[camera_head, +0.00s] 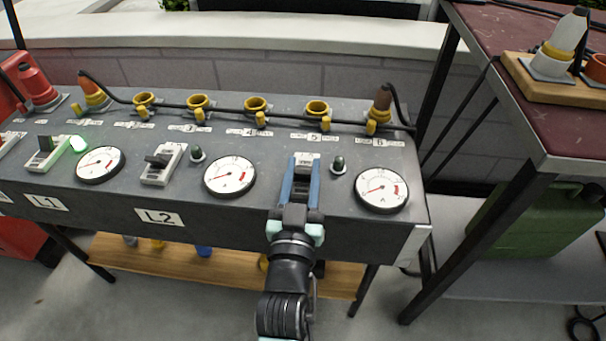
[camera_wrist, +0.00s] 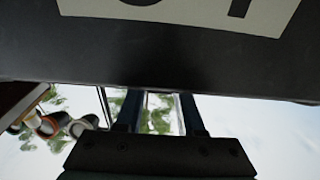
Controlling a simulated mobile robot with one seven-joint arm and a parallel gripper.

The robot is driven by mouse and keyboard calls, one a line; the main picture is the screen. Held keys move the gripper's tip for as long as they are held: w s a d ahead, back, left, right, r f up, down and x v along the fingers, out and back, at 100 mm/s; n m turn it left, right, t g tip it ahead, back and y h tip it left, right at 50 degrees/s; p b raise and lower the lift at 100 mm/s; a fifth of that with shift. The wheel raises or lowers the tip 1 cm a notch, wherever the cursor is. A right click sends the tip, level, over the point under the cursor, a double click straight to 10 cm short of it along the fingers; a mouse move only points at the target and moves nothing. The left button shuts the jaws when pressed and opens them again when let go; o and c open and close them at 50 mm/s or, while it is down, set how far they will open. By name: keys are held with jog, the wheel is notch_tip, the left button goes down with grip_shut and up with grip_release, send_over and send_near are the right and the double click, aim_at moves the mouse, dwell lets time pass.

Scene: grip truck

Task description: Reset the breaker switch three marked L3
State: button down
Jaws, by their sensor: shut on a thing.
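The third breaker switch (camera_head: 307,158) is a pale block on the sloped dark panel (camera_head: 260,200), between the middle and right gauges. My gripper (camera_head: 302,174) reaches up from below, with blue fingers on either side of this breaker, shut on its switch. The lever itself is hidden between the fingers, so I cannot see its position. The L3 mark is hidden behind my gripper in the head view. In the wrist view, part of a white label (camera_wrist: 215,14) shows on the dark panel front, and both fingers (camera_wrist: 160,108) run up to the panel's edge.
The lamp (camera_head: 338,164) right of the third breaker is dark. The L2 breaker (camera_head: 163,163) has a dark lamp; the L1 breaker (camera_head: 48,154) has a lit green lamp (camera_head: 79,144). Yellow sockets and a black cable line the back. A red-topped table (camera_head: 560,135) stands right.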

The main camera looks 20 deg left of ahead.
jog(key=c, duration=0.5)
grip_release()
jog(key=shift+s, duration=0.1)
jog(key=p+v, duration=0.3)
jog(key=v, duration=0.9)
jog(key=shift+s+d+f, duration=0.15)
jog(key=shift+s, duration=0.2)
jog(key=shift+w, duration=0.1)
